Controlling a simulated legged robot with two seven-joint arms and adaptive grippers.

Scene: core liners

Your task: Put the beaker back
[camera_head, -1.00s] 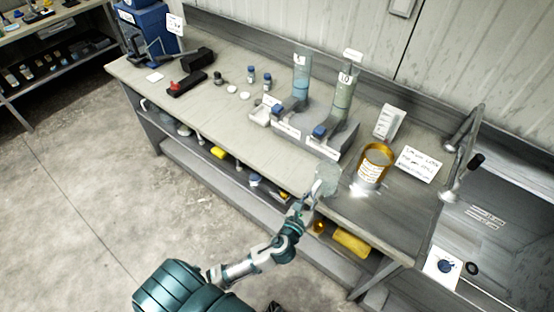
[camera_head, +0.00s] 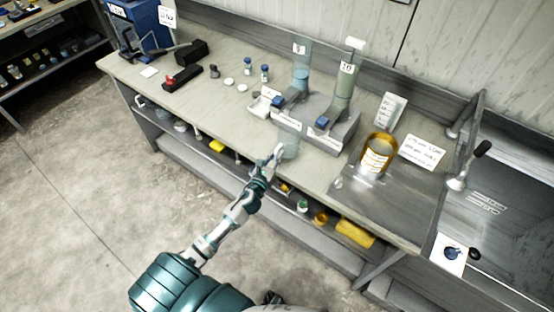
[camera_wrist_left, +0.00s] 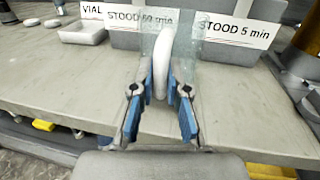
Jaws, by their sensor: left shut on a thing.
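My left gripper (camera_head: 277,153) is shut on a clear beaker (camera_head: 290,149). It holds the beaker over the bench's front edge, in front of the grey stand (camera_head: 317,128) with two tall cylinders. In the left wrist view the blue-padded fingers (camera_wrist_left: 160,100) close around a white rounded strip, with the see-through beaker (camera_wrist_left: 202,75) around it. I cannot tell whether the beaker touches the bench (camera_head: 232,128). My right gripper is not in view.
An amber container (camera_head: 378,154) stands to the right, beside a written card (camera_head: 423,152) and the sink (camera_head: 500,215). Two small blue-capped vials (camera_head: 265,73) and a white tray (camera_head: 262,104) are left of the stand. The front bench top left of the gripper is clear.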

